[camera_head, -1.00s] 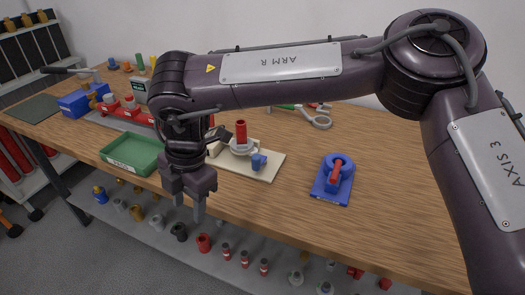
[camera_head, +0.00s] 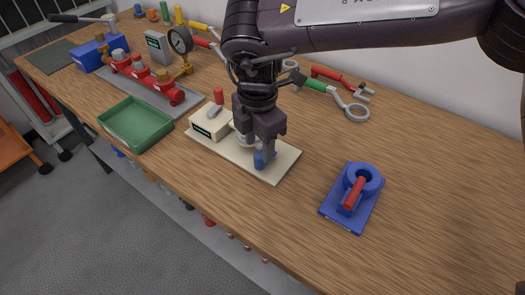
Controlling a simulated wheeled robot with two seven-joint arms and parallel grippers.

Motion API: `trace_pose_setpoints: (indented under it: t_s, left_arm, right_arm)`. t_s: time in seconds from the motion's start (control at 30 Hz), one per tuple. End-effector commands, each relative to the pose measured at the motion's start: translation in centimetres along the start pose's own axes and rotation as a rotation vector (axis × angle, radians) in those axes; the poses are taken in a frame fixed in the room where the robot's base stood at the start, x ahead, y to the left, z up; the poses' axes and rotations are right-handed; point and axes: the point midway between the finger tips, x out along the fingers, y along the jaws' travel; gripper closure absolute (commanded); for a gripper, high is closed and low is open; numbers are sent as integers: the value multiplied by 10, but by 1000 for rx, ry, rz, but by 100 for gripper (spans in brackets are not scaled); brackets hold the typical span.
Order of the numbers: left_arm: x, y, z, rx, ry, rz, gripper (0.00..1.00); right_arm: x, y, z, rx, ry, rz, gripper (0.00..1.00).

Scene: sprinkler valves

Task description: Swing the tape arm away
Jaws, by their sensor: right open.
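A cream board (camera_head: 277,170) lies on the wooden bench. It carries a cream box (camera_head: 207,125) with a dark label. A grey lever with a red upright grip (camera_head: 218,96) sits on the box; it looks like the tape arm, but nothing marks it. A pale round disc and a small blue part (camera_head: 262,160) are also on the board. My right gripper (camera_head: 256,145) points down over the board, right of the box, with its jaws open. It hides most of the disc, and I cannot tell whether it touches anything. My left gripper is not in view.
A green tray (camera_head: 138,123) stands left of the board, near the front edge. A blue fixture with a red handle (camera_head: 358,190) stands to the right. Behind are a red valve manifold (camera_head: 145,74), a gauge (camera_head: 181,41) and a green-handled wrench (camera_head: 320,86). The bench's right side is clear.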

Motion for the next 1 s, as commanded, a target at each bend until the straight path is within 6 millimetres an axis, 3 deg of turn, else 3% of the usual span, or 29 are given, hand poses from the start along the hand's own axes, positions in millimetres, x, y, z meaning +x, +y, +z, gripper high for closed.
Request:
trace_pose_setpoints:
  t_s: [0.13, 0.3, 0.5, 0.67, 1.0]
  left_arm:
    - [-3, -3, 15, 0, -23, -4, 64]
    - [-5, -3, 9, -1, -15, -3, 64]
    - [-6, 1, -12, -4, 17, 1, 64]
    - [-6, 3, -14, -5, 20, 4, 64]
    - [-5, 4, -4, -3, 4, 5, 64]
  right_arm:
    - [25, -1, 0, 0, 0, -4, 54]
    - [44, 0, 0, -2, 0, -2, 54]
    - [51, 0, 0, 0, -1, -1, 54]
    - [51, 0, 0, 0, 0, -1, 54]
    - [51, 0, 0, 0, 0, 0, 98]
